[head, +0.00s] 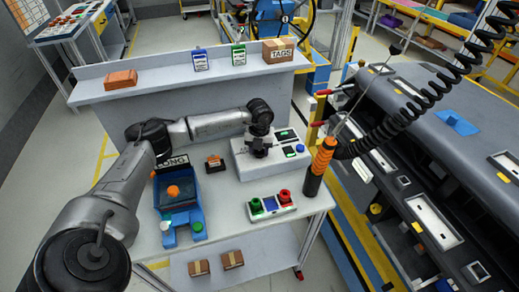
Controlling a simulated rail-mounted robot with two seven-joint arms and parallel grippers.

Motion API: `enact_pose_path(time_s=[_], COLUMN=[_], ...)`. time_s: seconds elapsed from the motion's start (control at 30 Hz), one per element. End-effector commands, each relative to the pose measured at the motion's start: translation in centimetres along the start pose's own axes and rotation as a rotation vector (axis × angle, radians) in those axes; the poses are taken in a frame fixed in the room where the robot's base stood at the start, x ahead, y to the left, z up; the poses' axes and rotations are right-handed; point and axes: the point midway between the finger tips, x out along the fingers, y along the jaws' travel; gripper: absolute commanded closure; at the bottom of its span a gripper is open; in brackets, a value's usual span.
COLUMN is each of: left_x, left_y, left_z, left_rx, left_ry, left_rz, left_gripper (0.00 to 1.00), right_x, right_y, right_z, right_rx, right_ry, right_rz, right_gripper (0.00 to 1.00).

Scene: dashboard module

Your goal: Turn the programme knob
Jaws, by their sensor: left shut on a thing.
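A white control box (241,165) stands on the grey workbench, with dark panels and a blue button (300,148) on its top. My left arm reaches in from the left, and my left gripper (260,149) points down at the left part of the box top. It is shut on the programme knob, which is mostly hidden under the fingers. How far the knob is turned cannot be made out. My right gripper is not in view.
A blue bin (163,204) and a small tray with green and red pieces (271,206) stand on the bench (225,222). A raised shelf (160,92) runs behind.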

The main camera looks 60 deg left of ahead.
Motion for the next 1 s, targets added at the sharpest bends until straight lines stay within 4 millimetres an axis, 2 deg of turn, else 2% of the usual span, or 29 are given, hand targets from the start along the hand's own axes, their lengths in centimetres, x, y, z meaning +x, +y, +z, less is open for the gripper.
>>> enact_pose_path(time_s=[0.2,0.23,0.47,0.77,0.87,1.0], left_x=[-0.1,-0.1,-0.1,-0.3,-1.1,-3.4], left_y=[-0.1,-0.1,0.0,0.0,-0.1,0.0], left_z=[0.0,0.0,0.0,0.0,0.1,0.1], left_rx=[0.0,0.0,-0.001,-0.001,-0.001,-0.001], left_ry=[0.0,0.0,0.0,0.0,-0.002,-0.003], left_rz=[-0.002,-0.002,-0.001,-0.001,-0.003,-0.003], left_gripper=[0.8,0.55,0.33,0.31,0.31,0.31], right_x=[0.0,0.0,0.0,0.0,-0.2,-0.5], right_y=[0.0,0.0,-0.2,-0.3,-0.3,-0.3], right_z=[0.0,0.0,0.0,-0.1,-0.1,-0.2], right_rx=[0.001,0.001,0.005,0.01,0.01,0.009], right_ry=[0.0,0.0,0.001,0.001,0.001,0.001], right_rz=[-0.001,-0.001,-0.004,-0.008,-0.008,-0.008], right_gripper=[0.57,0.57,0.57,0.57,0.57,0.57])
